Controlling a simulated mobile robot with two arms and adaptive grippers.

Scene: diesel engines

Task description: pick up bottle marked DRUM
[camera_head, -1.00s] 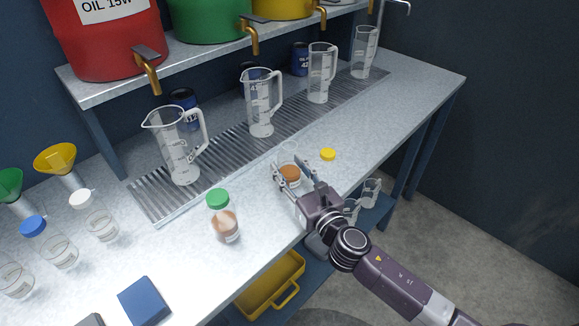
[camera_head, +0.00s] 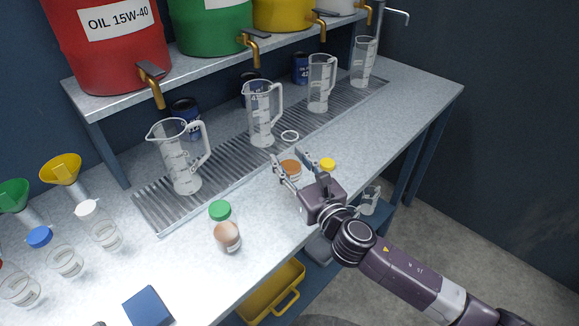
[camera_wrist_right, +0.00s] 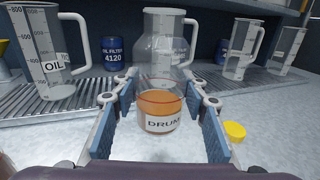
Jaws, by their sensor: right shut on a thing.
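The bottle marked DRUM (camera_head: 291,168) is a clear, uncapped bottle with orange-brown liquid low in it. My right gripper (camera_head: 282,164) is shut on it, one finger at each side. In the right wrist view the bottle (camera_wrist_right: 160,110) stands upright between the blue finger pads of the gripper (camera_wrist_right: 160,117), with the DRUM label facing the camera. It appears raised a little above the bench; the gap beneath is hard to judge. My left gripper is not in view.
A yellow cap (camera_head: 327,164) lies on the bench (camera_head: 385,133) right of the bottle. A green-capped bottle (camera_head: 226,232) stands to the left. Clear measuring jugs (camera_head: 262,112) stand on the drip grate (camera_head: 225,150) behind. Coloured oil drums (camera_head: 105,40) sit on the shelf above.

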